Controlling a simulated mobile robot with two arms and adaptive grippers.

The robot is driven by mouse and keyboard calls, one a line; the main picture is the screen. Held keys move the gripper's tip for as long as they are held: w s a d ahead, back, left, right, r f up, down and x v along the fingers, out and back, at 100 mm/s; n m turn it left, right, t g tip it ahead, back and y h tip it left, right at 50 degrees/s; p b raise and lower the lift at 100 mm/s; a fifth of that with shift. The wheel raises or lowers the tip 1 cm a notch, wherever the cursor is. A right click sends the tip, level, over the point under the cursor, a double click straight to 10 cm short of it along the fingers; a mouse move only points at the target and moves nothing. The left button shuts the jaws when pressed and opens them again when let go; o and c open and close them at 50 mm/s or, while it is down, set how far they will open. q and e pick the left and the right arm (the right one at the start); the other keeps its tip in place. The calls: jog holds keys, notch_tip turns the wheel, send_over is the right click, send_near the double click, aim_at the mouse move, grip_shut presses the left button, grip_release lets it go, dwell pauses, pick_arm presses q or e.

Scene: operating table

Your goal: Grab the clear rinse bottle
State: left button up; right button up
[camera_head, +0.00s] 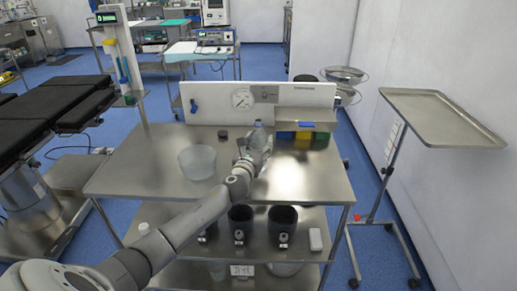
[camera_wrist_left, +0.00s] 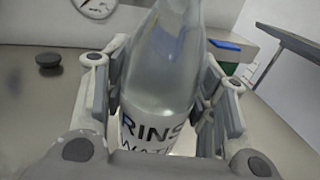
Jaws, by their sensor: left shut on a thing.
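The clear rinse bottle (camera_wrist_left: 165,75) stands upright between the fingers of my left gripper (camera_wrist_left: 163,105) in the left wrist view. Its label reads "RINS" with "WAT" below. The gripper is shut on the bottle, with a finger on each side. In the head view the bottle (camera_head: 258,136) shows on the steel table top (camera_head: 135,170), and my left gripper (camera_head: 252,155) is at it, hiding its lower part. I cannot tell whether its base touches the table. My right gripper is not in view.
A translucent bowl (camera_head: 197,162) stands left of the bottle, and a small dark knob-like disc (camera_head: 222,134) lies behind it. Coloured bins (camera_head: 303,136) stand at the back right, before a white panel with a gauge (camera_head: 243,99). The table's right front is clear.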

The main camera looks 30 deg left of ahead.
aim_at(256, 135)
pick_arm(q)
jog(key=shift+r, duration=0.25)
jog(key=shift+r+p, duration=0.4)
jog(key=shift+r, duration=0.9)
jog(key=shift+s+r, duration=0.4)
jog(key=shift+r, duration=0.2)
jog(key=s+r, duration=0.8)
jog(key=s, duration=0.4)
jog(key=shift+s+a+r+p, duration=0.3)
jog(key=shift+s+a+r, duration=0.05)
jog(key=shift+s+a, duration=0.05)
jog(key=shift+s, duration=0.2)
